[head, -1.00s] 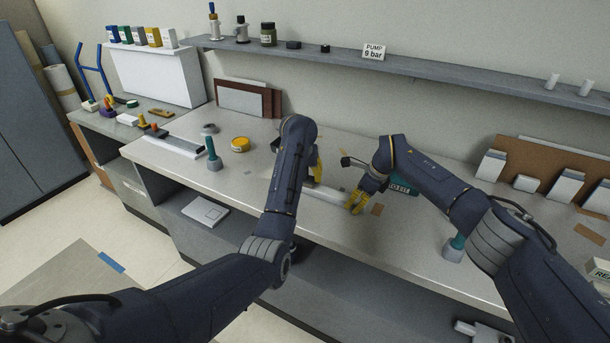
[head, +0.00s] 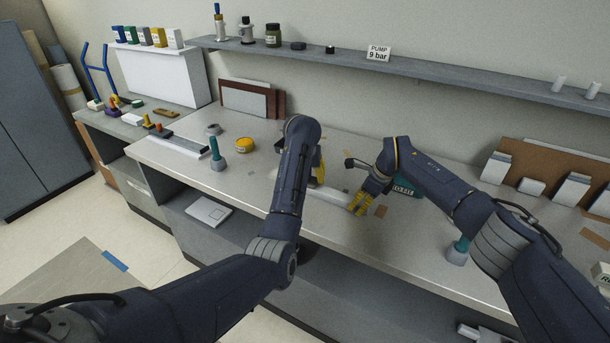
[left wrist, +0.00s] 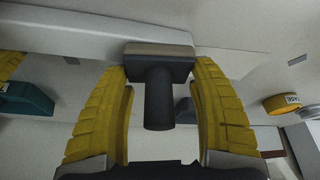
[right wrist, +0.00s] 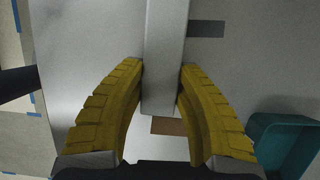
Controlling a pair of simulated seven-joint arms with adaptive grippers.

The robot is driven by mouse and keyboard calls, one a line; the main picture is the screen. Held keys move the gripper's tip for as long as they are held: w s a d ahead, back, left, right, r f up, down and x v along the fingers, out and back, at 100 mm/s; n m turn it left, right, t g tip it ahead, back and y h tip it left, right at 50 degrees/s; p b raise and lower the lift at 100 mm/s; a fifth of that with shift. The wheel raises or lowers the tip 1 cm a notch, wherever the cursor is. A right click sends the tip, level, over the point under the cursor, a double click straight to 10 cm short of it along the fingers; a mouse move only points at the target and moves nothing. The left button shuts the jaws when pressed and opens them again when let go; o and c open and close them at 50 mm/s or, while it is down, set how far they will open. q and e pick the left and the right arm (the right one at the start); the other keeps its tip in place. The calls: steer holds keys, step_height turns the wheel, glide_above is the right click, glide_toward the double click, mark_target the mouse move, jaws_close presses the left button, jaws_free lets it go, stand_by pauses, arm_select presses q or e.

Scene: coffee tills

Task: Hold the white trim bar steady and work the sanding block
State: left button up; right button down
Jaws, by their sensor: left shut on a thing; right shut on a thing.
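The white trim bar (head: 335,195) lies on the grey bench and also crosses the top of the left wrist view (left wrist: 70,25). My right gripper (head: 358,203) is shut on the bar's near end, with a finger on each side of the bar (right wrist: 165,60) in the right wrist view. My left gripper (head: 319,171) is shut on the sanding block (left wrist: 158,62), a dark block with a tan face and a dark round handle. The block is at the bar's edge in the left wrist view; firm contact cannot be told. My left arm hides the block in the head view.
A teal bin (head: 405,187) stands right of my right gripper. A brown patch (head: 381,211) lies by the bar's end. A yellow tape roll (head: 243,144) and a teal-handled tool (head: 215,152) stand to the left. A shelf (head: 430,68) runs along the wall.

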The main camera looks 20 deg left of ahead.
stand_by(0.5)
arm_select(q)
steer(key=shift+w+a, duration=0.1)
steer(key=shift+a, duration=0.75)
steer(key=shift+s+d+f, duration=0.15)
steer(key=shift+s+d, duration=0.05)
steer(key=shift+d, duration=0.8)
steer(key=shift+w+a, duration=0.2)
steer(key=shift+a, duration=0.8)
steer(key=shift+r, duration=0.2)
